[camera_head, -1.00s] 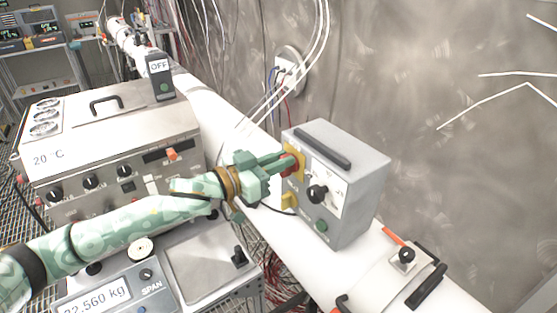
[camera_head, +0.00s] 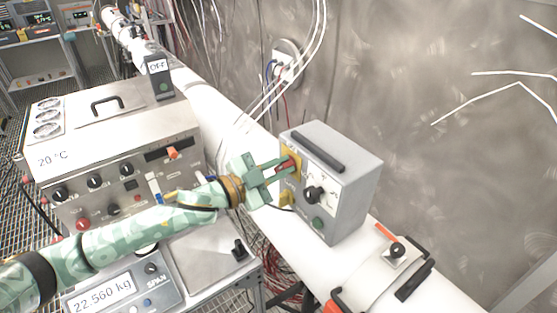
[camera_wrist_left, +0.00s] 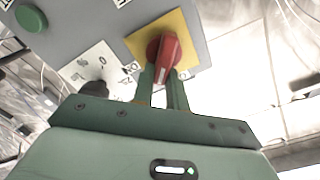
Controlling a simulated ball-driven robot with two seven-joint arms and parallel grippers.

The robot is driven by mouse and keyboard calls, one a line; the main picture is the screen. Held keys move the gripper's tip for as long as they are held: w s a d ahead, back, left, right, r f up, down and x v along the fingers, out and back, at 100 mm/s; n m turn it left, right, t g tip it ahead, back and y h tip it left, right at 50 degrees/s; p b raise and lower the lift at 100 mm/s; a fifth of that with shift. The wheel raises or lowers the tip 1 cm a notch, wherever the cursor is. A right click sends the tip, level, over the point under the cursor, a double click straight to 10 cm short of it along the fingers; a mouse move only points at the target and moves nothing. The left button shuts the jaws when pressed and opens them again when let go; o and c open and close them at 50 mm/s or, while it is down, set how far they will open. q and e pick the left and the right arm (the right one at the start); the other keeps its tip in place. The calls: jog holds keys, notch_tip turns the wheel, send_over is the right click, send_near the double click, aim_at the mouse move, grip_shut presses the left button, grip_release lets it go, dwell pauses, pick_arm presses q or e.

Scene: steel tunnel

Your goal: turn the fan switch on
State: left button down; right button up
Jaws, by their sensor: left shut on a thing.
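The red rotary switch (camera_head: 288,164) sits on a yellow plate on the side of a grey control box (camera_head: 350,178). In the left wrist view, the red switch handle (camera_wrist_left: 170,55) stands out from the yellow plate (camera_wrist_left: 195,38). My left gripper (camera_head: 283,169), with pale green fingers, reaches the switch from the left and is shut on its handle. The left wrist view shows the two fingers (camera_wrist_left: 163,82) on either side of the handle, partly hiding the switch base. My right gripper is not in view.
The box also has a black knob (camera_head: 313,194) and a green button (camera_head: 318,223). A thick white pipe (camera_head: 235,128) runs behind my arm. A steel bath unit (camera_head: 120,150) and a scale (camera_head: 104,292) stand to the left.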

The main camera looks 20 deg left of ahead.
pick_arm(q)
jog(key=m, duration=0.3)
jog(key=m+p, duration=0.1)
jog(key=shift+s+d+f+m, duration=0.2)
jog(key=shift+d+f+m, duration=0.05)
jog(key=shift+f+m, duration=0.05)
jog(key=m, duration=0.2)
jog(key=f+m, duration=0.1)
jog(key=m, duration=0.2)
jog(key=shift+d, duration=0.1)
jog(key=shift+s+f+m, duration=0.1)
jog(key=shift+m, duration=0.2)
jog(key=c, duration=1.4)
grip_release()
jog(key=b+v, duration=0.4)
jog(key=v, duration=1.2)
jog(key=shift+b, duration=0.4)
